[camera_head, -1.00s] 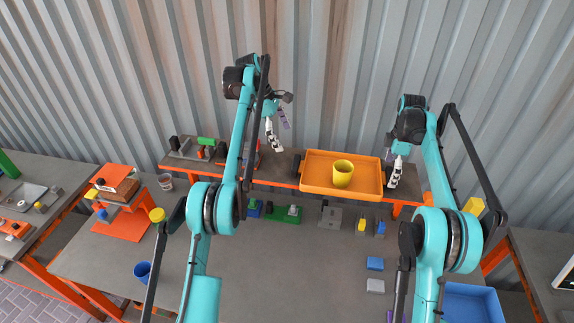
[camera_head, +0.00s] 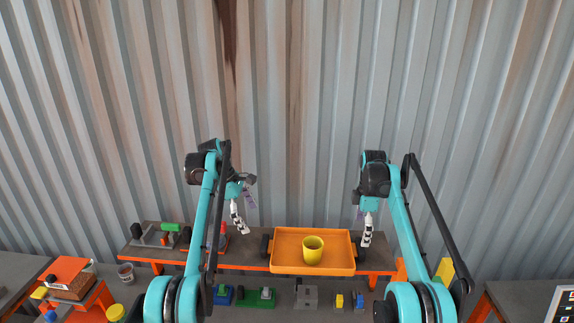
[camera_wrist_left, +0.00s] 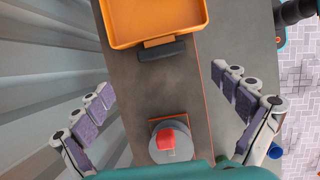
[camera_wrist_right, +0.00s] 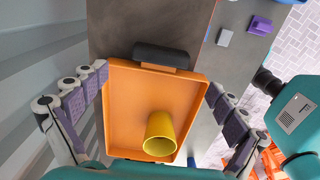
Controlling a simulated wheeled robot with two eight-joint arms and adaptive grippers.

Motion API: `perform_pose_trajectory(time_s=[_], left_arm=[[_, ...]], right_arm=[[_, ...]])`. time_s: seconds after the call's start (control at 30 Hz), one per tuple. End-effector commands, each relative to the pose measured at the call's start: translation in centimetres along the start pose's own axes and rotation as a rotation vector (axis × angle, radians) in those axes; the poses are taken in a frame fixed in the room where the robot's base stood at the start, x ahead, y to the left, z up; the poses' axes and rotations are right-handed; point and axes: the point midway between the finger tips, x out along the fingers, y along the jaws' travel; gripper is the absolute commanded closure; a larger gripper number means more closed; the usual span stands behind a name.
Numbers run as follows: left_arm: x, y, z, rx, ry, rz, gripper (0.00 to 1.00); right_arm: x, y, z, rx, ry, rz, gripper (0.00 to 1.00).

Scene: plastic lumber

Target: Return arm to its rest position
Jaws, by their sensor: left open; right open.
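My left gripper (camera_head: 239,216) is open and empty, left of the orange tray (camera_head: 285,266) in the head view. In the left wrist view its spread fingers (camera_wrist_left: 176,108) have a grey round piece with a red block (camera_wrist_left: 166,139) between and below them. My right gripper (camera_head: 367,229) is open near the tray's right end. In the right wrist view its fingers (camera_wrist_right: 158,100) are spread on either side of the tray (camera_wrist_right: 135,90), above it; I cannot tell if they touch it. A yellow cup (camera_head: 313,250) stands in the tray.
The tray is on a raised grey shelf (camera_head: 205,257) by a corrugated wall (camera_head: 300,100). Green, blue and yellow parts (camera_head: 257,297) lie on the lower table. An orange stand with a brown block (camera_head: 72,287) is at the left.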

Motion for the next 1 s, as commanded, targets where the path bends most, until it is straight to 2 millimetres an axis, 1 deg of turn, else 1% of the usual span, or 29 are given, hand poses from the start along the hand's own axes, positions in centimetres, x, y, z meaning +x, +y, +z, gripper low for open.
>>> perform_pose_trajectory(time_s=[0.17, 0.27, 0.37, 0.4, 0.47, 0.57, 0.6, 0.67, 0.7, 0.77, 0.8, 0.87, 0.9, 0.97, 1.0], left_arm=[[-0.7, -1.6, 0.5, 0.151, 0.049, 0.051, 0.02], [-1.0, -3.5, 0.8, 0.277, 0.094, 0.088, 0.02], [-1.0, -6.0, 0.9, 0.405, 0.144, 0.121, 0.02], [-0.8, -7.1, 0.9, 0.456, 0.165, 0.133, 0.02], [-0.5, -9.0, 0.8, 0.533, 0.198, 0.149, 0.02], [0.5, -12.4, 0.5, 0.661, 0.256, 0.172, 0.02], [1.0, -13.8, 0.4, 0.714, 0.28, 0.181, 0.02], [2.0, -16.1, 0.0, 0.791, 0.317, 0.191, 0.02], [2.8, -17.7, -0.3, 0.843, 0.342, 0.197, 0.02], [4.1, -20.1, -0.8, 0.921, 0.382, 0.204, 0.02], [5.1, -21.8, -1.3, 0.972, 0.408, 0.207, 0.02], [6.8, -24.3, -2.0, 1.049, 0.45, 0.211, 0.02], [8.1, -25.9, -2.5, 1.102, 0.478, 0.213, 0.02], [10.1, -28.4, -3.4, 1.179, 0.522, 0.213, 0.02], [11.6, -30.0, -4.1, 1.231, 0.551, 0.211, 0.02]], right_arm=[[-0.9, -2.3, -0.2, 0.15, 0.005, 0.06, 0.02], [-1.5, -4.6, -0.3, 0.274, 0.016, 0.108, 0.02], [-1.7, -7.3, -0.4, 0.398, 0.033, 0.156, 0.02], [-1.6, -8.5, -0.5, 0.447, 0.042, 0.174, 0.02], [-1.4, -10.4, -0.5, 0.52, 0.057, 0.202, 0.02], [-0.5, -13.8, -0.6, 0.642, 0.087, 0.247, 0.02], [0.0, -15.3, -0.6, 0.691, 0.1, 0.264, 0.02], [0.9, -17.5, -0.6, 0.764, 0.122, 0.289, 0.02], [1.6, -19.0, -0.6, 0.812, 0.139, 0.305, 0.02], [3.0, -21.3, -0.7, 0.884, 0.165, 0.329, 0.02], [3.9, -22.9, -0.7, 0.932, 0.183, 0.343, 0.02], [5.6, -25.2, -0.7, 1.003, 0.213, 0.365, 0.02], [6.8, -26.8, -0.7, 1.05, 0.234, 0.378, 0.02], [8.8, -29.1, -0.7, 1.121, 0.267, 0.397, 0.02], [10.3, -30.6, -0.7, 1.167, 0.291, 0.409, 0.02]])
